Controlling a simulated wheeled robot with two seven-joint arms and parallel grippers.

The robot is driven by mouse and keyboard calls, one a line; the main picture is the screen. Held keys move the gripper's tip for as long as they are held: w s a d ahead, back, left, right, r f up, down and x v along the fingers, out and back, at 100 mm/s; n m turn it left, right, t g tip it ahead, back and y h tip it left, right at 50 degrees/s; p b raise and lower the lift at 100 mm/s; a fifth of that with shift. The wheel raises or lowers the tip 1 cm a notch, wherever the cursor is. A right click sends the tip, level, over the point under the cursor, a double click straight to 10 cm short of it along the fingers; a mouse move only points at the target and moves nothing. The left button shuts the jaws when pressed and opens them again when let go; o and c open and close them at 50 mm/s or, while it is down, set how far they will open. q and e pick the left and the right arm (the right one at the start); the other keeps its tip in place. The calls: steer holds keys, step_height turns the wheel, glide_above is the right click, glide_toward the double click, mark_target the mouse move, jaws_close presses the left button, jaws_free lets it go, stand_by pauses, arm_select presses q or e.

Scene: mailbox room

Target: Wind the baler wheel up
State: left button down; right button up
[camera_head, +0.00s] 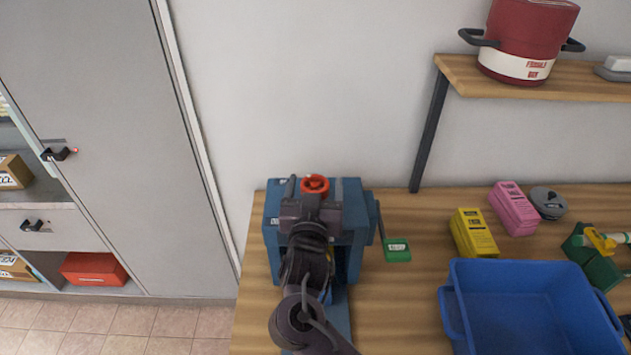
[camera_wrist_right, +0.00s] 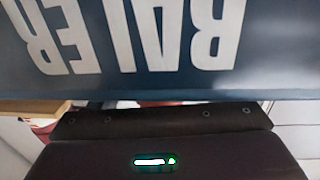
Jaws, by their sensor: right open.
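The blue baler (camera_head: 353,235) stands on the wooden table at the wall. Its small red wheel (camera_head: 315,184) shows at the top of the machine. My right gripper (camera_head: 311,192) is open over the baler top, its dark fingers around or just beside the wheel; I cannot tell whether they touch it. My right arm hides much of the baler's front. In the right wrist view, the baler's blue face (camera_wrist_right: 90,75) with white upside-down lettering "BALER" fills the upper part, close to the camera. The wheel does not show there. My left gripper is out of view.
A green tag or handle (camera_head: 397,250) sits at the baler's right. A blue bin (camera_head: 525,265), a yellow box (camera_head: 473,233) and a pink box (camera_head: 513,208) stand farther right. A shelf (camera_head: 560,83) holds a red pot (camera_head: 525,35). Grey cabinets (camera_head: 110,130) stand left.

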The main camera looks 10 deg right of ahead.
steer(key=c, duration=1)
steer(key=shift+o, duration=0.2)
steer(key=shift+d+n+t+y, duration=0.1)
steer(key=shift+n+t+y, duration=0.2)
steer(key=shift+n+y, duration=1.1)
steer(key=shift+y, duration=0.8)
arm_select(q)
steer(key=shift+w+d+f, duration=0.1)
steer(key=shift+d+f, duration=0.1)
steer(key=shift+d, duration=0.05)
arm_select(e)
steer(key=shift+y, duration=0.3)
steer(key=shift+n, duration=0.3)
steer(key=o, duration=1)
steer(key=shift+c, duration=0.2)
